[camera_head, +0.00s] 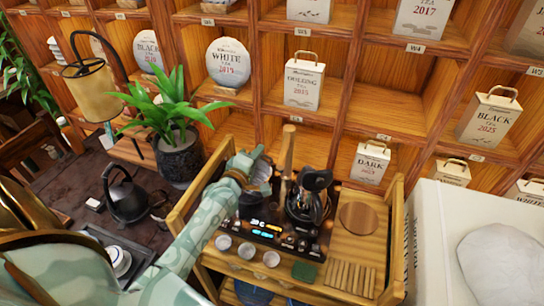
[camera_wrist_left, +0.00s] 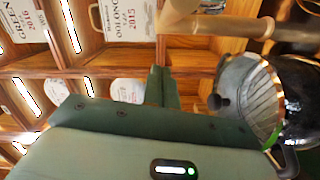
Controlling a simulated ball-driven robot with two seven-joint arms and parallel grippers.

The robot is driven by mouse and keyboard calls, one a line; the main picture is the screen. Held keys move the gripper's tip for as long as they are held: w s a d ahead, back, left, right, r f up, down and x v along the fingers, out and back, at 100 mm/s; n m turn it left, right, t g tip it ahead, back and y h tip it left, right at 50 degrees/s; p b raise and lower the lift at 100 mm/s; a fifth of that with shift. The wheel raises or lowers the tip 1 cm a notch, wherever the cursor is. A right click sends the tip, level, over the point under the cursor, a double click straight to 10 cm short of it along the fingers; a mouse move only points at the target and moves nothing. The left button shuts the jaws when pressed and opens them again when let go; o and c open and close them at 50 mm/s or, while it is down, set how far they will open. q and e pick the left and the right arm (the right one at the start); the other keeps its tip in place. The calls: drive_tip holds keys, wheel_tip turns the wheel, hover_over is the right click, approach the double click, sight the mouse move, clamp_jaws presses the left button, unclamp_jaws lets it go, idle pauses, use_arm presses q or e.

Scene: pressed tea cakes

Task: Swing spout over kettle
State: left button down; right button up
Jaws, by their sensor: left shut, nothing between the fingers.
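My left gripper (camera_head: 250,168) reaches over the left part of the tea cart, beside a glass kettle (camera_head: 263,174). In the left wrist view its fingers (camera_wrist_left: 160,86) are together and empty. That view shows the glass kettle (camera_wrist_left: 245,95), with a dark knob, right of the fingers. A black kettle (camera_head: 311,198) stands on the black tea station, and a dark vessel (camera_wrist_left: 302,95) is at the wrist view's right edge. A pale wooden post (camera_head: 288,150) rises behind the station; I cannot tell whether it is the spout. My right gripper is out of view.
Several small cups (camera_head: 246,250) line the cart's front, with a round wooden coaster (camera_head: 358,218) and slatted board (camera_head: 350,277) at right. A potted plant (camera_head: 180,158) and another black kettle (camera_head: 127,197) stand left. Shelves of tea cakes (camera_head: 228,62) fill the back.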

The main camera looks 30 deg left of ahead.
sight(285, 152)
use_arm(q)
drive_tip(key=d, duration=0.1)
drive_tip(key=w+d, duration=0.2)
drive_tip(key=shift+d+f, duration=0.3)
drive_tip(key=shift+f, duration=0.1)
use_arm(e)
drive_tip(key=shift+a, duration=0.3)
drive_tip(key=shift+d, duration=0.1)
